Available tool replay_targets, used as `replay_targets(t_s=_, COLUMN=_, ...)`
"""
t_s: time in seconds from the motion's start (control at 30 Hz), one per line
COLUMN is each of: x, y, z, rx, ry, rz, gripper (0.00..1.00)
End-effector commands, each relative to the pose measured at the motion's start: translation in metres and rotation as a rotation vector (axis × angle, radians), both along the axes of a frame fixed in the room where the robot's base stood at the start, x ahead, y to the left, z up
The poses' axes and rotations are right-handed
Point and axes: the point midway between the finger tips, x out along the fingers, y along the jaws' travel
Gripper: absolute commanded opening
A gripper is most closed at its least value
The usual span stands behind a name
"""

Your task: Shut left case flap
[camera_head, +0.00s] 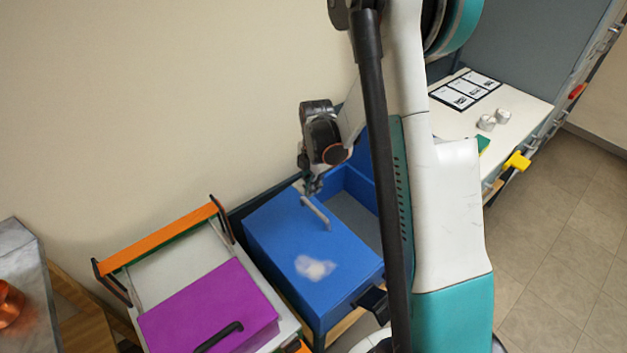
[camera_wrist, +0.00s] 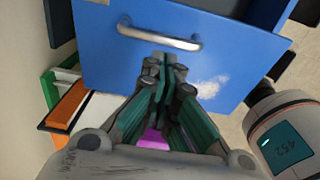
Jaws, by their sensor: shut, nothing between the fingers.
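A blue case (camera_head: 345,175) stands in the middle of the head view, its grey inside partly open to view. Its blue flap (camera_head: 285,240) has a metal bar handle (camera_head: 315,212) and a white smudge. In the wrist view the blue flap (camera_wrist: 105,70) fills the upper middle, with the handle (camera_wrist: 160,38) across it. My gripper (camera_wrist: 165,65) is shut and empty, its fingertips close to the handle; I cannot tell whether they touch. The gripper also shows small in the head view (camera_head: 312,186). To the left, a purple flap (camera_head: 210,310) with a black handle covers part of a white case.
An orange bar (camera_head: 160,238) edges the white case. A grey counter with a copper pot (camera_head: 10,303) is at far left. At right, a white table (camera_head: 520,105) holds framed sheets and white rolls. My arm hides part of the blue case. Tiled floor is clear at right.

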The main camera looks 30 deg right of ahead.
Motion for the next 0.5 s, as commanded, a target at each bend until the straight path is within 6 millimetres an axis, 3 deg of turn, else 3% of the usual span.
replay_targets(t_s=0.03, x=0.000, y=0.000, z=-0.014, rx=0.000, ry=0.000, rz=0.000, gripper=0.00)
replay_targets(t_s=0.23, x=0.000, y=0.002, z=-0.049, rx=0.000, ry=0.000, rz=0.000, gripper=0.00)
replay_targets(t_s=0.5, x=0.000, y=0.003, z=-0.074, rx=0.000, ry=0.000, rz=0.000, gripper=0.00)
